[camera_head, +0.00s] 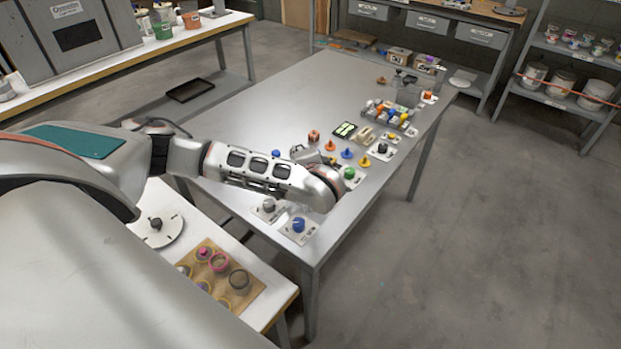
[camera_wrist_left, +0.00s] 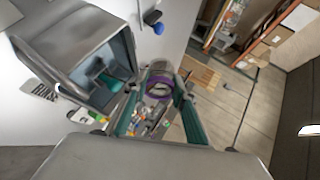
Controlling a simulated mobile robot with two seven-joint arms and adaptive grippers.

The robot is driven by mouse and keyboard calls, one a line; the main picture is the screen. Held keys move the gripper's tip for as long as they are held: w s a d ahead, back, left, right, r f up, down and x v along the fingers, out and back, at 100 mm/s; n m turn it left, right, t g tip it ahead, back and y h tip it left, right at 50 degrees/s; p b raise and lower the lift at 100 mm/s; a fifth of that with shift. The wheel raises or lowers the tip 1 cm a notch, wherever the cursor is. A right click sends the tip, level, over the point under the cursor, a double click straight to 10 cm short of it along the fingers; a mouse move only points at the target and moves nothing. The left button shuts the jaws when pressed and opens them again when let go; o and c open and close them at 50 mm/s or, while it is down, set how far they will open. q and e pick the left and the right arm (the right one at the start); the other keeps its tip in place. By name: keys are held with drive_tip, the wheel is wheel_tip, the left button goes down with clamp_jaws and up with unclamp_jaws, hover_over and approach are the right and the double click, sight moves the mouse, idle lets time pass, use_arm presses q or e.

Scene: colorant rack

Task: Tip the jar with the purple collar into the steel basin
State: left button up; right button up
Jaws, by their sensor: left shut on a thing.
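In the left wrist view, my left gripper (camera_wrist_left: 160,92) is shut on the jar with the purple collar (camera_wrist_left: 159,79). The teal fingers are on either side of it. The steel basin (camera_wrist_left: 75,45), a grey square-walled vessel, is at the left of this view, close beside the jar. The jar appears outside the basin; its exact tilt and contents are unclear. In the head view my left arm reaches over the near part of the table, and its bulk hides the gripper, jar and basin. My right gripper is not in view.
The grey table (camera_head: 282,95) holds several colored knobs and small parts along its right side. A wooden rack (camera_head: 255,291) with several jars, one pink-rimmed, and a round dial plate (camera_head: 165,236) are on the white side bench. The table's far left is clear.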

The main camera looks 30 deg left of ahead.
use_arm(q)
drive_tip(key=shift+d+r+t+y, duration=0.15)
drive_tip(key=shift+t+y, duration=0.25)
drive_tip(key=shift+y, duration=0.3)
idle(0.9)
drive_tip(key=shift+s+d+r+m+t+y, duration=0.3)
drive_tip(key=shift+d+r+m+t+y, duration=0.2)
drive_tip(key=shift+d+r+y, duration=0.15)
idle(0.8)
drive_tip(key=shift+d+r+m+t+y, duration=0.1)
drive_tip(key=shift+m+t+y, duration=0.2)
drive_tip(key=shift+t+y, duration=0.3)
idle(0.8)
drive_tip(key=shift+r+y, duration=0.25)
drive_tip(key=shift+r, duration=0.05)
